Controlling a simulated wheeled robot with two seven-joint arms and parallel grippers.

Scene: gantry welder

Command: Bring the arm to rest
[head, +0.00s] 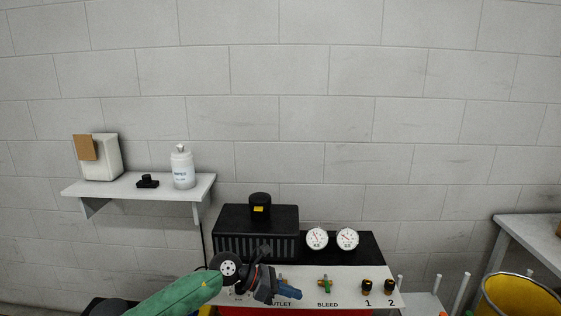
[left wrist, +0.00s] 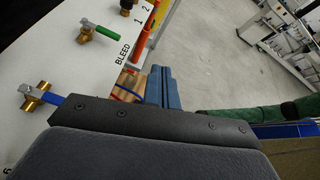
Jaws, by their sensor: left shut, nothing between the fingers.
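My left arm, in a green sleeve, comes in from the lower left in the head view. Its gripper (head: 291,292) is in front of the white valve panel (head: 352,298), with its blue fingertips shut and empty. The left wrist view shows the blue fingertips (left wrist: 160,87) together, with the panel (left wrist: 60,65) behind and to the left. The gripper hides part of the panel around the OUTLET label. A blue-handled valve (left wrist: 38,98) and a green-handled BLEED valve (left wrist: 98,31) show near the gripper in the wrist view. My right gripper is not in view.
A black ribbed box (head: 256,232) and two round gauges (head: 317,238) stand behind the panel. A wall shelf (head: 140,188) holds a white bottle (head: 183,168). A yellow bin (head: 520,297) and a table (head: 535,232) are at the right. Open floor (left wrist: 215,60) shows beyond the panel.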

